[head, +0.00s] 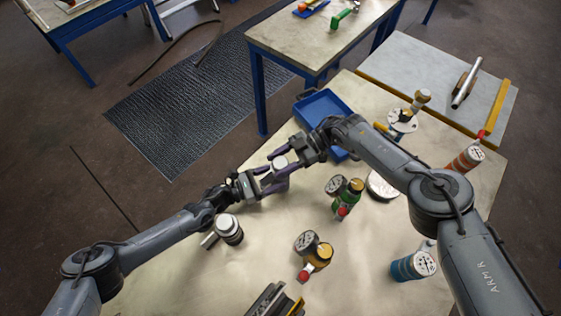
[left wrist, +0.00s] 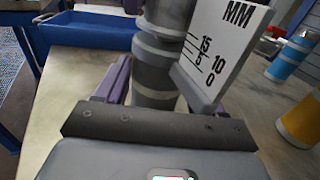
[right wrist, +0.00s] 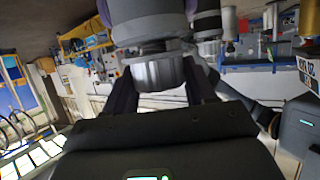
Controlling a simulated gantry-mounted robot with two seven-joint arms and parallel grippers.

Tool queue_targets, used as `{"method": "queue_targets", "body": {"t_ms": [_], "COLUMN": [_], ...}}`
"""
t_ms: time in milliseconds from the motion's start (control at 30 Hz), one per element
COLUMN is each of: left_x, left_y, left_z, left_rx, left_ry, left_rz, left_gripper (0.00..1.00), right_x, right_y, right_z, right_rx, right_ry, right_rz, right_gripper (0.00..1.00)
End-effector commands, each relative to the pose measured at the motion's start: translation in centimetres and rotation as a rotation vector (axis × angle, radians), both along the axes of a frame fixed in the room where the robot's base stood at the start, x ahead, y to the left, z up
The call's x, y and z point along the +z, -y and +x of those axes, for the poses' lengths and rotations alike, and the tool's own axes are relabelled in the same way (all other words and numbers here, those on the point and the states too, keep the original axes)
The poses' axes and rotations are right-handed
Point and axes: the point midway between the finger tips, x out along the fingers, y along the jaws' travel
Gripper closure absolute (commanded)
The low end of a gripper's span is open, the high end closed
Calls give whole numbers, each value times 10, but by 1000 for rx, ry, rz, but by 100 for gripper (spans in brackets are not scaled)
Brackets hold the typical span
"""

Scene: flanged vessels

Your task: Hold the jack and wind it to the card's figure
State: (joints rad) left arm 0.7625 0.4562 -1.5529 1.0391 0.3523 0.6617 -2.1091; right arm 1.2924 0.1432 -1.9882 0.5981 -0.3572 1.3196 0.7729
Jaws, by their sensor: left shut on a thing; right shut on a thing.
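The jack (head: 280,164) is a grey stepped cylinder with a pale top, standing between my two grippers in the head view. In the left wrist view its grey body (left wrist: 158,70) is between my left gripper's fingers (left wrist: 150,90), beside a white scale plate (left wrist: 225,50) marked MM with 0, 5, 10 and 15. My left gripper (head: 266,184) is shut on the body. My right gripper (head: 290,160) is shut on the jack's ribbed grey collar (right wrist: 158,72), seen in the right wrist view. A white card (right wrist: 308,75) at that view's right edge is not clearly readable.
A blue tray (head: 345,153) lies behind the right gripper. A grey capped cylinder (head: 228,230) stands near my left arm.

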Motion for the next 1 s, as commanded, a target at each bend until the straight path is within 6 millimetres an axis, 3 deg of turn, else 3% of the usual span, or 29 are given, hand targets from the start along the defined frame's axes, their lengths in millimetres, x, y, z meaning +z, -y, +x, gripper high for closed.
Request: {"method": "queue_targets", "body": {"t_ms": [633,667,700,800,1000], "left_x": [0,0,0,0,0], "left_y": [1,1,1,1,1], "left_z": [0,0,0,0,0], "left_rx": [-2,-2,-2,-2,-2], "left_ry": [4,4,4,4,3], "left_rz": [-2,-2,-2,-2,-1], "left_gripper": [94,94,94,94,94], "right_x": [-1,-1,-1,-1,0], "right_y": [2,2,1,1,1], "right_z": [0,0,0,0,0], "right_rx": [95,95,95,96,97], "right_ry": [5,5,5,6,5], "right_rz": [-10,-10,-9,-8,-8], "right_gripper": [75,44,37,24,24]}}
